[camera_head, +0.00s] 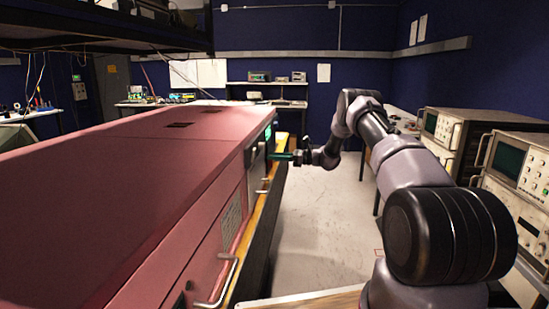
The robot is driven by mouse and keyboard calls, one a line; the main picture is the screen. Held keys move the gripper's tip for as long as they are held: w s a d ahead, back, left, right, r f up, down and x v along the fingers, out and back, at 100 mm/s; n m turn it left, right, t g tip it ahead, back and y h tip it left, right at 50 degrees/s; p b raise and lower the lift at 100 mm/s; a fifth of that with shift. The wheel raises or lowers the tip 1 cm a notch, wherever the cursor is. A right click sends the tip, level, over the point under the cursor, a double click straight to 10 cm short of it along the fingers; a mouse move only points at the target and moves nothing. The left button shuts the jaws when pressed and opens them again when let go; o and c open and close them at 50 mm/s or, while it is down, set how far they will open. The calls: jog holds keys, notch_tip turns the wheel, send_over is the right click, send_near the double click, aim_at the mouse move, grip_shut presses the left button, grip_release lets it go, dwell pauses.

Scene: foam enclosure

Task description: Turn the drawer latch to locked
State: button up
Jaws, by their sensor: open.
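A long red cabinet (130,200) runs along the left, with its drawer front facing right. A near drawer handle (222,284) of bent metal shows low on that front, and a farther handle (264,186) shows beyond it. The drawer latch cannot be made out for certain at this size. My gripper (280,156), with teal fingers, is open at the far end of the cabinet front. Its fingers point left at the front, close to a pale panel there. I cannot tell whether they touch anything.
A yellow and black ledge (262,225) runs along the cabinet's foot. Oscilloscopes (515,170) stand on the right. The pale floor (325,230) between is clear. A dark shelf (110,30) hangs above the cabinet at upper left, and benches stand at the back.

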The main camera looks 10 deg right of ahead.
jog(key=shift+a, duration=0.1)
grip_shut()
jog(key=shift+n, duration=0.3)
jog(key=shift+s+a+f+n, duration=0.1)
jog(key=shift+s+f+n, duration=0.35)
jog(key=shift+n, duration=2.4)
jog(key=shift+s+a+f+n, duration=0.1)
jog(key=shift+s+f+n, duration=0.25)
jog(key=shift+n, duration=2.55)
jog(key=shift+s+a+f+n, duration=0.1)
jog(key=shift+s+f+n, duration=0.35)
jog(key=shift+n, duration=2.4)
jog(key=shift+w+f, duration=0.1)
